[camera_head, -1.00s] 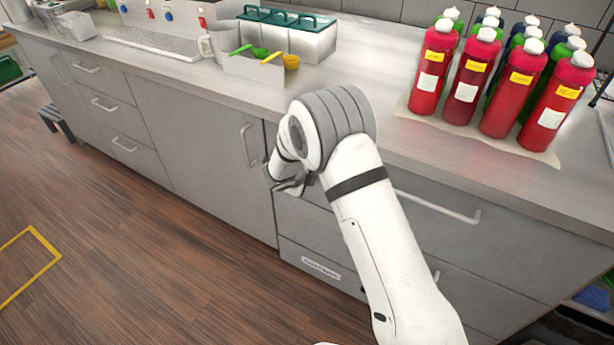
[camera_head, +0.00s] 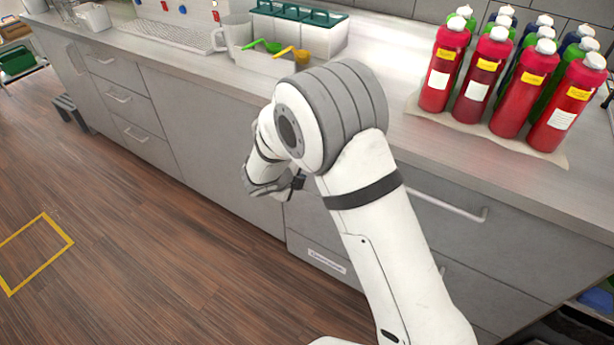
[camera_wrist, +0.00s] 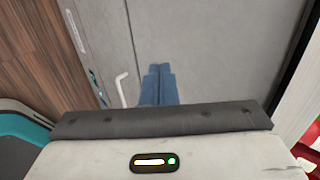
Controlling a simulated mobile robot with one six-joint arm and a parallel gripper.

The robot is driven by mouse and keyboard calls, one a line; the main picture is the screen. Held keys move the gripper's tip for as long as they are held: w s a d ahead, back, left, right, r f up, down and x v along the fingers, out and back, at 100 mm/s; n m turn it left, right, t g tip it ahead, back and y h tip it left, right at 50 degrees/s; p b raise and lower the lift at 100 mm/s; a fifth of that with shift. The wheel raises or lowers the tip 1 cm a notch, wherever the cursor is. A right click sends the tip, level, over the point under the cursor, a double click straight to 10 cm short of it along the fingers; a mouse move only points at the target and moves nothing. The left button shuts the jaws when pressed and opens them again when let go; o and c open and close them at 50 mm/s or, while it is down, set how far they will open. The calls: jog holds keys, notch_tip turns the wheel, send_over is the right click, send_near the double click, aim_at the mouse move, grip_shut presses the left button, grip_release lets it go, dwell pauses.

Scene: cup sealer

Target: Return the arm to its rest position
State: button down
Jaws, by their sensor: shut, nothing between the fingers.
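My arm (camera_head: 385,220) is folded in front of the counter, with its upper link rising from the lower right of the head view and its wrist tucked in behind the large grey elbow joint. In the wrist view my gripper (camera_wrist: 160,68) shows as two blue fingers side by side, touching and empty. It points toward a grey cabinet front (camera_wrist: 195,50) with a pale handle (camera_wrist: 121,88). In the head view the fingers are mostly hidden by the wrist.
The counter (camera_head: 400,150) runs along the back. Several red bottles (camera_head: 505,85) stand on its right. A white jug (camera_head: 232,35) and a container with green and yellow scoops (camera_head: 285,62) stand farther left.

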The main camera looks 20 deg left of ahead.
jog(key=shift+s+r, duration=0.25)
jog(key=shift+s, duration=0.05)
jog(key=s+d+r+m+g+h, duration=0.1)
jog(key=s+d+r+m, duration=0.1)
jog(key=d+r+m, duration=0.45)
jog(key=s+d+r+m+g, duration=0.1)
jog(key=d+r+m+g, duration=0.15)
jog(key=d+m, duration=0.65)
jog(key=s+d+r+m+g+h, duration=0.1)
jog(key=s+d+r+m, duration=0.1)
jog(key=d+r+m, duration=0.45)
jog(key=s+d+r+m+y, duration=0.1)
jog(key=s+d+m, duration=0.3)
jog(key=m, duration=0.5)
jog(key=s+d+r+m+g+y+p, duration=0.1)
jog(key=s+d+r+m+y, duration=0.1)
jog(key=s+m, duration=0.6)
jog(key=s+d+r+m+g+y, duration=0.1)
jog(key=s+d+m, duration=0.4)
jog(key=m, duration=0.6)
jog(key=shift+s+d+r+y, duration=0.35)
jog(key=shift+s+r+y, duration=0.05)
jog(key=shift+s+r, duration=0.4)
